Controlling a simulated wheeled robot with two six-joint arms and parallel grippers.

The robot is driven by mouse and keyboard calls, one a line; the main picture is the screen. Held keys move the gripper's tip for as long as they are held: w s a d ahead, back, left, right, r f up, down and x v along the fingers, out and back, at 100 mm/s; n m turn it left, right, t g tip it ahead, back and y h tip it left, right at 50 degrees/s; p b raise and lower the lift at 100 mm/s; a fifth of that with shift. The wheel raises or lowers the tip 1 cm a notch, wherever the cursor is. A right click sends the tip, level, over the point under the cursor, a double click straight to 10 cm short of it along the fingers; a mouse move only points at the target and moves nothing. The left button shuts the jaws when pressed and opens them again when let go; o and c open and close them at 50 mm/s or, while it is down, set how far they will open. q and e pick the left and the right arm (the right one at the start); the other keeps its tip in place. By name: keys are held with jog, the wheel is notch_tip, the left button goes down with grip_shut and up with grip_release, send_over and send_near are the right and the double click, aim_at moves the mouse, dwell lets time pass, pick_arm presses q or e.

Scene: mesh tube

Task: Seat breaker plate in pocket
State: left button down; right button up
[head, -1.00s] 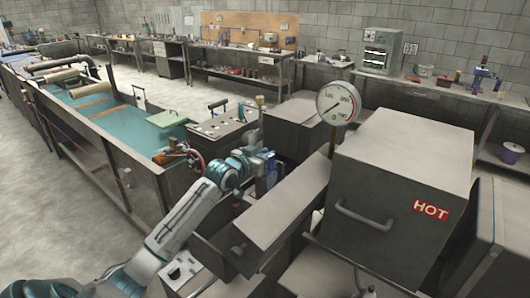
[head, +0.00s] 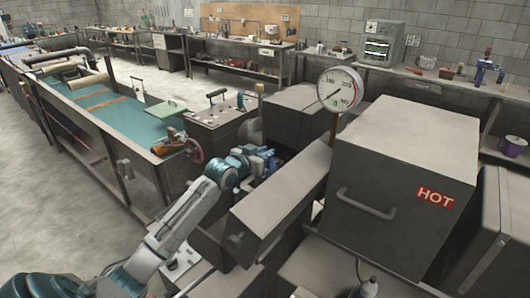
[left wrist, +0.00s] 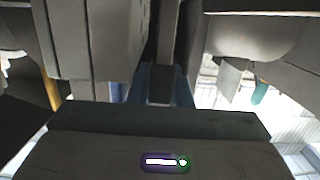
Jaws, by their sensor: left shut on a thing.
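In the head view my left gripper (head: 272,160) reaches in behind the long grey box-shaped housing (head: 272,200), beside the grey machine blocks. The left wrist view shows its dark body at the bottom and its blue fingers (left wrist: 160,88) in the middle. They are shut on a dark grey piece (left wrist: 160,84), which is mostly hidden and in shadow. I cannot tell whether this is the breaker plate. The pocket cannot be made out in either view. My right gripper is not in view.
A large grey box with a HOT label (head: 435,198) and handle stands on the right. A round dial gauge (head: 340,89) rises on a post beside it. Grey walls crowd the wrist view.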

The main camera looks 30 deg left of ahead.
pick_arm(q)
jog(key=c, duration=1.3)
grip_release()
jog(key=shift+s+r, duration=0.1)
jog(key=shift+d, duration=0.1)
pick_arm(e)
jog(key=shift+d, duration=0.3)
pick_arm(q)
jog(key=s+r+b, duration=0.1)
jog(key=s, duration=0.3)
jog(key=s+r+b, duration=0.1)
jog(key=s, duration=0.3)
jog(key=s+a+r+b, duration=0.1)
jog(key=s, duration=0.2)
jog(key=shift+s, duration=0.4)
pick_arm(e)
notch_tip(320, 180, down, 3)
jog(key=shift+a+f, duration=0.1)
